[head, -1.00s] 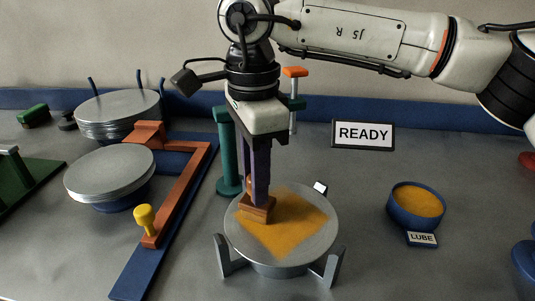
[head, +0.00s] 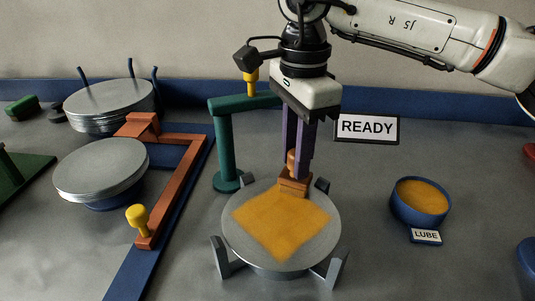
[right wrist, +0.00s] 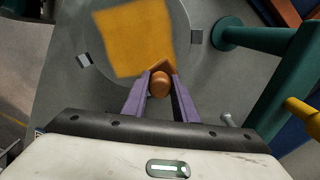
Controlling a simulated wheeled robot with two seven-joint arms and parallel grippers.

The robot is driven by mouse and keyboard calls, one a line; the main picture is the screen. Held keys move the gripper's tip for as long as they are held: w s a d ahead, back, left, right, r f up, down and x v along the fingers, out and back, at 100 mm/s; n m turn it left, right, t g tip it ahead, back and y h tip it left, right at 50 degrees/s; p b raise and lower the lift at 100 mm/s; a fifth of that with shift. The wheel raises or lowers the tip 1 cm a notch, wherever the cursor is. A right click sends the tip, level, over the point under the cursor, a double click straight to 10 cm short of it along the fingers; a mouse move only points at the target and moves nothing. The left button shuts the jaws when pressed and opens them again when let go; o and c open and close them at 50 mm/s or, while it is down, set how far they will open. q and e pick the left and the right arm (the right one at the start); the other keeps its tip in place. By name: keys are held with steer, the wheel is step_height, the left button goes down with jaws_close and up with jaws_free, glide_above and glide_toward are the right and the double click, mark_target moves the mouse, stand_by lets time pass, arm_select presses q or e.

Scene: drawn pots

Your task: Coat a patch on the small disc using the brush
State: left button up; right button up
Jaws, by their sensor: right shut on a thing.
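The small disc (head: 240,249) is a grey round plate lying level in a holder with upright grey prongs (head: 221,256). A square orange-yellow coated patch (head: 281,226) covers its middle. My right gripper (head: 297,165) is shut on the brush (head: 294,185), a brown block with a rounded orange-brown handle. The brush is at the far edge of the patch, at or just above the disc; I cannot tell whether it touches. In the right wrist view the brush (right wrist: 160,84) sits between the purple fingers beside a corner of the patch (right wrist: 133,38). My left gripper is not in view.
A blue bowl of orange lube (head: 421,197) stands at the right, with a LUBE label. A READY sign (head: 366,128) is behind. A green post with an arm (head: 225,145) stands close behind the disc. Stacked plates (head: 100,166) and an orange frame (head: 180,190) are at the left.

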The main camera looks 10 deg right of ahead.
step_height(320, 180, up, 4)
steer(key=p, duration=0.2)
steer(key=shift+p, duration=0.35)
steer(key=shift+d+r+p, duration=0.1)
steer(key=shift+r+p, duration=1.45)
steer(key=shift+r, duration=0.5)
steer(key=shift+f, duration=0.1)
